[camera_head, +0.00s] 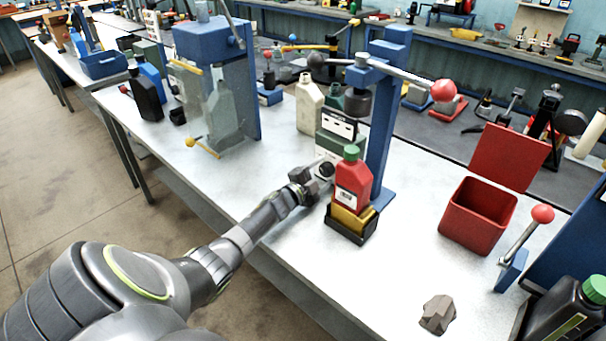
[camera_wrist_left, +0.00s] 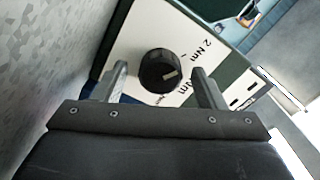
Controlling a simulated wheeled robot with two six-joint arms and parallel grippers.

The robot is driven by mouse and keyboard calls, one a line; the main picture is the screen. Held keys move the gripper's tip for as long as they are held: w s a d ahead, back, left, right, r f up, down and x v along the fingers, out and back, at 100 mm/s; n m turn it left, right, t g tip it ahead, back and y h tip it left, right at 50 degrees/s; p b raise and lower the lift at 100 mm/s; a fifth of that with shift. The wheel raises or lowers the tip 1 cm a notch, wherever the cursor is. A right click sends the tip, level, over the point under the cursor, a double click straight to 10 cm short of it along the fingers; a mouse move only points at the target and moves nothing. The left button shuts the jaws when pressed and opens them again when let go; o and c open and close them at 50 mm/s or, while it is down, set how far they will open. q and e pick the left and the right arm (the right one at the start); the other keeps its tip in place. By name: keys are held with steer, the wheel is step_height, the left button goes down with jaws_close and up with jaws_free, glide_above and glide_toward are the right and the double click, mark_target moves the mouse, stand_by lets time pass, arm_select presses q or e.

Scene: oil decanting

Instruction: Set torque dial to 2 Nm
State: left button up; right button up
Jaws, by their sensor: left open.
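The torque dial (camera_wrist_left: 158,66) is a round black knob with a pale mark, on a white panel (camera_wrist_left: 128,50). The printed "2 Nm" (camera_wrist_left: 194,49) is up and right of the knob in the left wrist view. The pale mark is on the knob's lower right part, not clearly at that print. Other print below it is partly hidden. My left gripper (camera_wrist_left: 160,82) is open, with one finger on each side of the dial and a gap to it. In the head view my left gripper (camera_head: 314,184) is at the dial (camera_head: 326,169). My right gripper is not in view.
A red bottle with a green cap (camera_head: 352,187) stands in a yellow and black holder (camera_head: 350,222) close beside my left gripper. A blue press frame (camera_head: 384,130) with a red-knobbed lever rises behind. A red bin (camera_head: 478,215) stands right. The table front is mostly clear.

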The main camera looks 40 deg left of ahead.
arm_select(q)
steer(key=s, duration=0.7)
steer(key=shift+s+a, duration=0.3)
steer(key=shift+a, duration=0.05)
steer(key=s, duration=0.2)
steer(key=s+b, duration=0.1)
steer(key=s, duration=0.2)
steer(key=s+b, duration=0.1)
steer(key=s, duration=0.1)
steer(key=shift+s+a+f, duration=0.15)
steer(key=shift+s+a, duration=0.15)
steer(key=shift+s+b, duration=0.6)
steer(key=shift+s, duration=0.3)
